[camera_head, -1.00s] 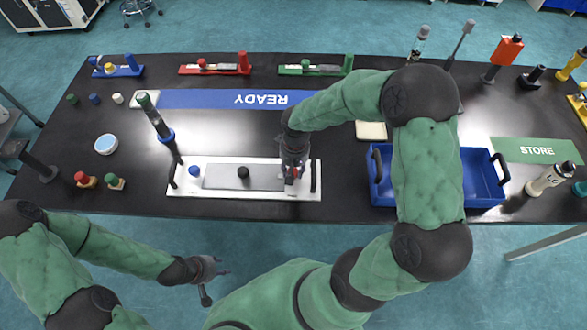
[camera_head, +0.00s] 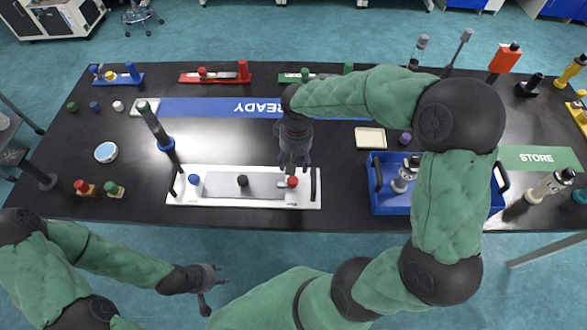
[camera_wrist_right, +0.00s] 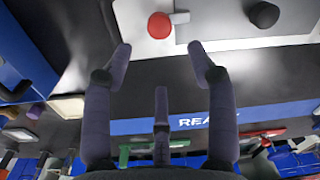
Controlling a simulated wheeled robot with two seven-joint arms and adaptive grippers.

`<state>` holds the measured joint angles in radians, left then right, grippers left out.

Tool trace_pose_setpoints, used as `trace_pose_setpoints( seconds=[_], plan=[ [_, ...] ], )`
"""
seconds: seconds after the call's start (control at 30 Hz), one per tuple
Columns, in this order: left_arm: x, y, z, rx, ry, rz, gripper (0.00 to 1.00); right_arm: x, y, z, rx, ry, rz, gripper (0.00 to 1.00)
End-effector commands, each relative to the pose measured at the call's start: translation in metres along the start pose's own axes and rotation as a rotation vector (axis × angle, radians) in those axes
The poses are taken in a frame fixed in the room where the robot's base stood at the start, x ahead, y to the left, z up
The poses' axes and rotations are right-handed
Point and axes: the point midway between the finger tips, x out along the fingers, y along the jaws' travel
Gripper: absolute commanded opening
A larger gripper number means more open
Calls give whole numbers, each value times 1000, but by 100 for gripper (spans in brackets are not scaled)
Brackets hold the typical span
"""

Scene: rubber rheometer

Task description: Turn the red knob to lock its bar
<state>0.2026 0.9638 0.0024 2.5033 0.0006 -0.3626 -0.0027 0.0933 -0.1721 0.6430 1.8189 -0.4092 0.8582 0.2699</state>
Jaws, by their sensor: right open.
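The red knob (camera_head: 292,181) stands at the right end of a white plate (camera_head: 240,201) on the black table. Its short pale bar (camera_head: 282,184) points left, toward the grey panel, in the head view. My right gripper (camera_head: 293,163) is open and empty just beyond the knob, apart from it. In the right wrist view, the red knob (camera_wrist_right: 159,25) and its bar (camera_wrist_right: 181,17) lie beyond the spread fingertips (camera_wrist_right: 159,50). My left gripper (camera_head: 217,285) hangs in front of the table with its fingers apart, holding nothing.
A blue knob (camera_head: 194,180) and a black knob (camera_head: 242,181) share the plate, with black handles at both ends. A blue tray (camera_head: 393,208) stands to the right, partly hidden by my right arm. A dark post with a green top (camera_head: 155,125) rises behind the plate's left.

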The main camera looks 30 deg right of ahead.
Motion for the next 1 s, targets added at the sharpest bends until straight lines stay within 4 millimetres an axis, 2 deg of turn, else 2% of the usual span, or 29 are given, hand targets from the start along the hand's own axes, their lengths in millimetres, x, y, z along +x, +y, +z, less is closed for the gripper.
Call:
trace_pose_setpoints(
  seconds=[0.1,0.3,1.0],
  plan=[
    [0,0,0,0,0,0,40,-16,0,0,0,1,0,58],
    [0,0,0,0,0,0,40,-26,0,0,1,0,0,58],
    [0,0,0,0,0,0,40,-26,0,0,1,0,0,58]
  ],
)
